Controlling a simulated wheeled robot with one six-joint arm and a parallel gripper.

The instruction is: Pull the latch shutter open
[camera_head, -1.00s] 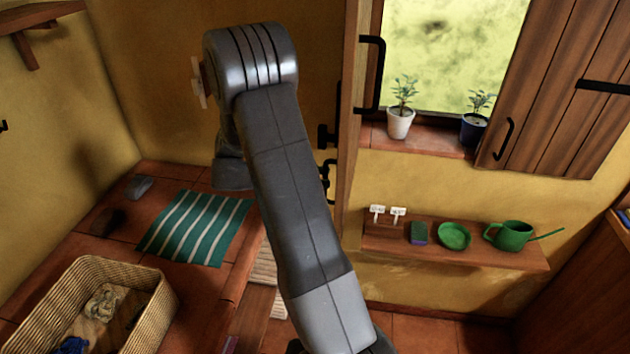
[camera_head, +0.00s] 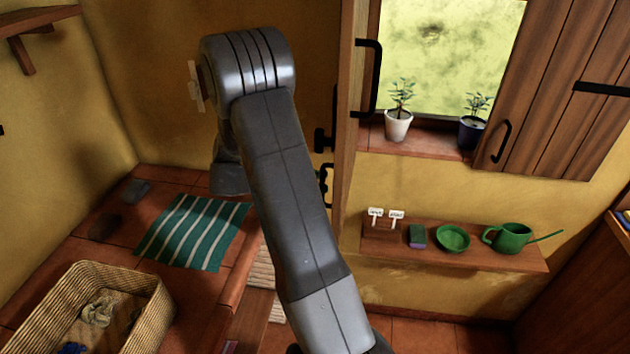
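A wooden shutter (camera_head: 349,150) stands edge-on to me at the left side of the window, swung out from the wall. A black pull handle (camera_head: 377,78) is on its right face, and black latch hardware (camera_head: 322,140) shows on its left side. A second plank shutter (camera_head: 565,85) with a black handle (camera_head: 502,141) is at the right of the window. My grey arm rises from the bottom middle and bends at the top left of the shutter. My gripper is not visible; the far part of the arm is mostly hidden behind the nearer links.
A white pot (camera_head: 398,126) and a blue pot (camera_head: 472,133) with plants stand on the sill. A shelf (camera_head: 480,262) below holds small signs, a sponge, a green dish (camera_head: 453,238) and a watering can (camera_head: 512,238). A striped cloth (camera_head: 192,232) and wicker basket (camera_head: 148,318) lie on the left counter.

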